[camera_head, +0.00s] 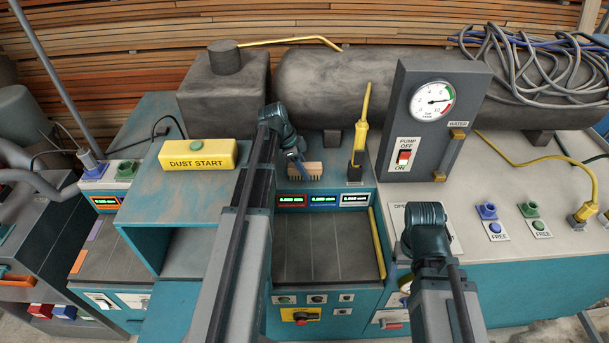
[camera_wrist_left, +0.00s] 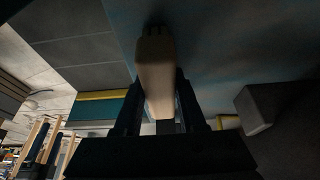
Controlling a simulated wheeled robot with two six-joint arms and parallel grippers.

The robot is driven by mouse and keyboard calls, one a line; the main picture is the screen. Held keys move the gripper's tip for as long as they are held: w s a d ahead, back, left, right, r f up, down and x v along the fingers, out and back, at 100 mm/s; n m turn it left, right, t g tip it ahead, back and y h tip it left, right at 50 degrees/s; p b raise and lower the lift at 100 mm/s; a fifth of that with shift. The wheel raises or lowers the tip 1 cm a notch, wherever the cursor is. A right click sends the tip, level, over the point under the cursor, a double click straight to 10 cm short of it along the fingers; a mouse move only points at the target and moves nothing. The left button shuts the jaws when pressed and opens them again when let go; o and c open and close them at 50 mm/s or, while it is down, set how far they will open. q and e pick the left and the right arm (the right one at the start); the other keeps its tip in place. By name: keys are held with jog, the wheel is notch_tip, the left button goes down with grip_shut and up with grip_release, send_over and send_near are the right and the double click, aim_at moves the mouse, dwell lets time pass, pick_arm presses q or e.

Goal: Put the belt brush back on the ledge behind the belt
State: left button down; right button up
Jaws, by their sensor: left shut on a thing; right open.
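The belt brush, a pale wooden block with dark bristles (camera_head: 305,170), is at the ledge (camera_head: 330,184) behind the grey belt (camera_head: 325,248). My left gripper (camera_head: 294,160) is shut on the brush. In the left wrist view the wooden block (camera_wrist_left: 156,75) stands between the two dark fingers (camera_wrist_left: 160,105), with its far end close to a dark teal surface. I cannot tell if the brush touches the ledge. My right gripper (camera_head: 425,220) is open, in front of the pump panel to the right of the belt; its fingers are hard to make out.
A yellow-handled tool (camera_head: 361,125) stands upright just right of the brush. Three small displays (camera_head: 322,200) line the front below the ledge. The yellow DUST START box (camera_head: 198,155) is left of my left arm. The belt top is clear.

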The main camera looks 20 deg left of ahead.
pick_arm(q)
jog(key=shift+f, duration=0.15)
jog(key=shift+c, duration=2.4)
grip_release()
jog(key=shift+a+r+p, duration=0.1)
jog(key=shift+r+p, duration=0.4)
jog(key=shift+r, duration=0.1)
jog(key=p+v, duration=1)
jog(key=v, duration=0.1)
jog(key=shift+s+r, duration=0.1)
jog(key=shift+r, duration=0.05)
